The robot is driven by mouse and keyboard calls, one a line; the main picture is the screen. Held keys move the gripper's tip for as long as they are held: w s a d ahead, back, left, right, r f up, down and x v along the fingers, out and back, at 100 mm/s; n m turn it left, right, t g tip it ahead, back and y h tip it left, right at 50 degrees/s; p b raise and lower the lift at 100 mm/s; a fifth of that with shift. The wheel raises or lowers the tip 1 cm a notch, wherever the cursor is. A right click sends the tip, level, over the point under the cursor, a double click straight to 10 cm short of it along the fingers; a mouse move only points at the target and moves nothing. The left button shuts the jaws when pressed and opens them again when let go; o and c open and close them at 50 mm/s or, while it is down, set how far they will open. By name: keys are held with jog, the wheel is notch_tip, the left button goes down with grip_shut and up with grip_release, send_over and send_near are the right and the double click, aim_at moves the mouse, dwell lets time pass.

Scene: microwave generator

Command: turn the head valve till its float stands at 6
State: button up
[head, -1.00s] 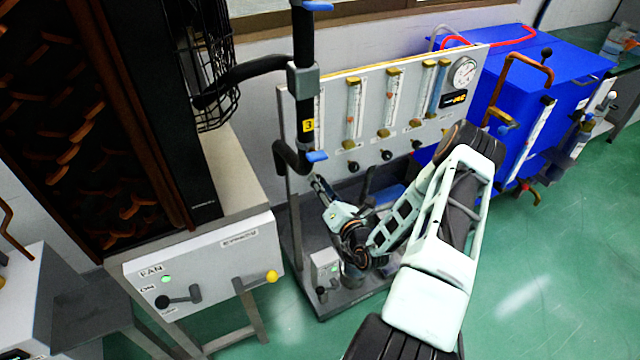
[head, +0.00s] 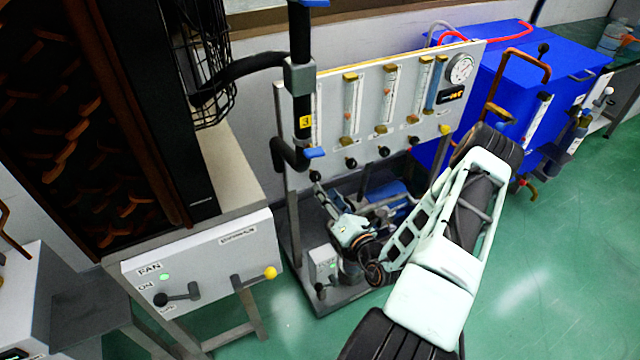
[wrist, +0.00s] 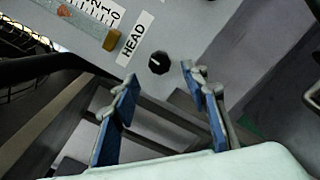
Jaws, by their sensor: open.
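The head valve is a small black knob (wrist: 159,63) with a white pointer line, beside a white label (wrist: 134,38) reading HEAD. It is the leftmost knob (head: 315,176) on the panel in the head view. My gripper (wrist: 160,82) is open, its two blue-padded fingers spread to either side below the knob, with nothing between them. In the head view my gripper (head: 318,190) is just under the knob; I cannot tell if it touches. The head scale (wrist: 95,10) shows only low numbers, with an orange float (wrist: 64,10) at the picture's edge. Its exact reading is not clear.
The grey panel (head: 425,120) carries several more tubes and knobs to the right. A black post (head: 303,80) stands before its left side. The fan box (head: 200,270) is at left, the blue tank (head: 550,75) at right. Open green floor (head: 540,270) is at front right.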

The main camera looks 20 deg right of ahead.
jog(key=s, duration=0.6)
jog(key=shift+d, duration=0.1)
dwell(0.3)
